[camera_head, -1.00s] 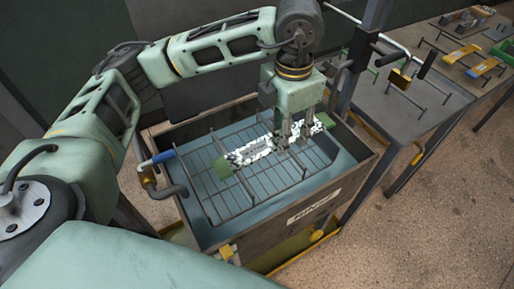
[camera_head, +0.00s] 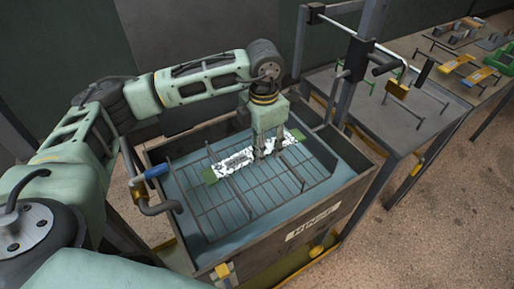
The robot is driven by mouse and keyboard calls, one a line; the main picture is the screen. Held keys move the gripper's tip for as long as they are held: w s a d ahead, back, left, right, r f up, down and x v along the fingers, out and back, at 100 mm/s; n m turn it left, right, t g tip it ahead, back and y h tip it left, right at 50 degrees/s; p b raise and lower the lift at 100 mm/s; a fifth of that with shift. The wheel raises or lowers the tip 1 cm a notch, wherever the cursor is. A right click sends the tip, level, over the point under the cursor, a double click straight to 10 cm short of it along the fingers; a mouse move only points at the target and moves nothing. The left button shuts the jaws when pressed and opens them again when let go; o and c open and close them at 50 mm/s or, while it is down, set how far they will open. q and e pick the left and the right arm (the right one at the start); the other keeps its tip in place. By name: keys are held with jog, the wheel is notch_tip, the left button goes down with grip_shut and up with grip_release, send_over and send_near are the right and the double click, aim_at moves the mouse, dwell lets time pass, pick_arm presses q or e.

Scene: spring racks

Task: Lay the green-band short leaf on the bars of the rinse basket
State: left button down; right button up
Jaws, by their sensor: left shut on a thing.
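The short leaf (camera_head: 236,161) is a flat strip, speckled white and black, with a green band at each end. It lies across the wire rinse basket (camera_head: 232,206), running from lower left to upper right in the picture. My left gripper (camera_head: 262,156) points down and is shut on the leaf near its middle, hiding part of it. I cannot tell whether the leaf touches the bars or hangs just above them. The basket sits in the blue-grey tank (camera_head: 322,182) marked RINSE. My right gripper is not in view.
A blue-handled lever (camera_head: 155,171) and pipe stand at the tank's left. Behind are tables with racks and other leaves, yellow (camera_head: 458,62) and blue-yellow (camera_head: 482,76). Bars in front of the leaf are bare.

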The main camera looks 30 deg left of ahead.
pick_arm(q)
jog(key=f, duration=0.1)
jog(key=w+a+f+p, duration=0.1)
jog(key=f, duration=0.1)
jog(key=a+f+p, duration=0.1)
jog(key=shift+w+a+f, duration=0.1)
jog(key=shift+w+f, duration=0.2)
jog(key=shift+f, duration=0.5)
jog(key=shift+f+b, duration=0.45)
jog(key=c, duration=1.1)
grip_release()
